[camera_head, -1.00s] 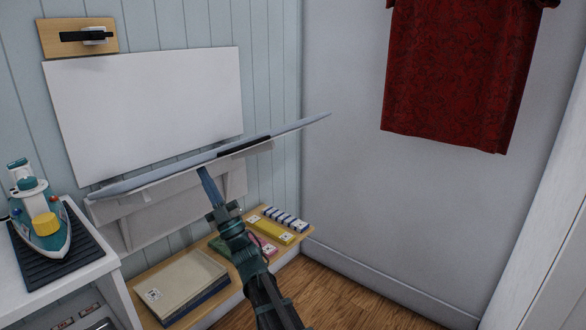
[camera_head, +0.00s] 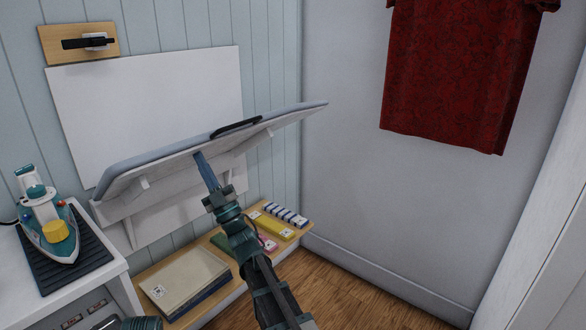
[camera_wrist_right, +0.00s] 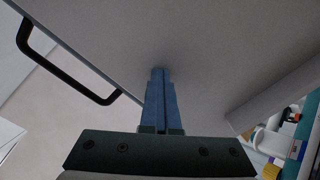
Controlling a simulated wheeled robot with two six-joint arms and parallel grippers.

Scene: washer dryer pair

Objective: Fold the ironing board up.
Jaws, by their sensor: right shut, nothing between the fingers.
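The ironing board (camera_head: 165,172) is hinged at the wall on a white bracket (camera_head: 175,205) and tilts up, its underside facing me. A black handle (camera_head: 236,127) sits on its outer edge and also shows in the right wrist view (camera_wrist_right: 68,68). My right gripper (camera_head: 200,160) is shut and empty under the board, its blue fingertips at the underside. In the right wrist view the closed fingers (camera_wrist_right: 157,75) reach the grey underside (camera_wrist_right: 200,40); they appear to touch it.
A white panel (camera_head: 150,100) is on the wall behind the board, with a black latch (camera_head: 85,42) on a wooden block above it. An iron (camera_head: 52,235) stands on a counter at left. A low shelf (camera_head: 150,272) holds folded cloth and small boxes. A red garment (camera_head: 445,75) hangs at right.

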